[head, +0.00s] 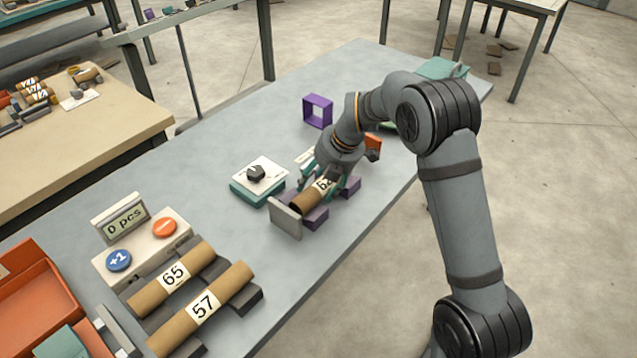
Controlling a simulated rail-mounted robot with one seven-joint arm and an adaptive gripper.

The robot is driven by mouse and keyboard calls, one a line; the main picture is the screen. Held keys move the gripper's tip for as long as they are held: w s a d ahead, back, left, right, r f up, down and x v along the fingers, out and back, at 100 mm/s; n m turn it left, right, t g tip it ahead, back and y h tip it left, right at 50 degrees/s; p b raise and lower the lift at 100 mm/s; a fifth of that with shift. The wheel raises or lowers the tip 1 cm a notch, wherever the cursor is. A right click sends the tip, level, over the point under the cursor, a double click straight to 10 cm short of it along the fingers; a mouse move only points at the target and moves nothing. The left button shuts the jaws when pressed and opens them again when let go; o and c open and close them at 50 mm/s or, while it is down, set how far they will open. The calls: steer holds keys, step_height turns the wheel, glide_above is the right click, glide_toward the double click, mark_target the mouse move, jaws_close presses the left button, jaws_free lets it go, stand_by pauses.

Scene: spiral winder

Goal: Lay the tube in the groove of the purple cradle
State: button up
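A brown cardboard tube (308,199) with a white number label lies along the purple cradle (316,217), near an upright grey end plate (285,218). The tube's near end shows; its far part is hidden under my gripper. I cannot tell whether the tube rests fully in the groove or sits slightly above it. My gripper (325,184) points down over the tube, with its teal fingers on either side of it. I cannot tell whether the fingers press on the tube or stand a little apart from it.
Tubes labelled 65 (173,276) and 57 (203,307) lie on dark supports at the front left. A counter box (142,240) reads 0 pcs. A teal-and-white block with a dark knob (256,174) stands just left of the cradle. A purple open frame (318,111) stands behind.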

steer(key=o, duration=0.3)
steer(key=shift+r+p, duration=0.55)
steer(key=shift+p, duration=0.2)
steer(key=v, duration=1.2)
steer(key=b+x, duration=0.1)
steer(key=x, duration=0.5)
steer(key=b+x, duration=0.1)
steer(key=x, duration=0.6)
steer(key=shift+d+f, duration=0.15)
steer(key=shift+f, duration=0.2)
steer(key=shift+s+r+p, duration=0.1)
steer(key=shift+r+p, duration=0.5)
steer(key=shift+p, duration=0.15)
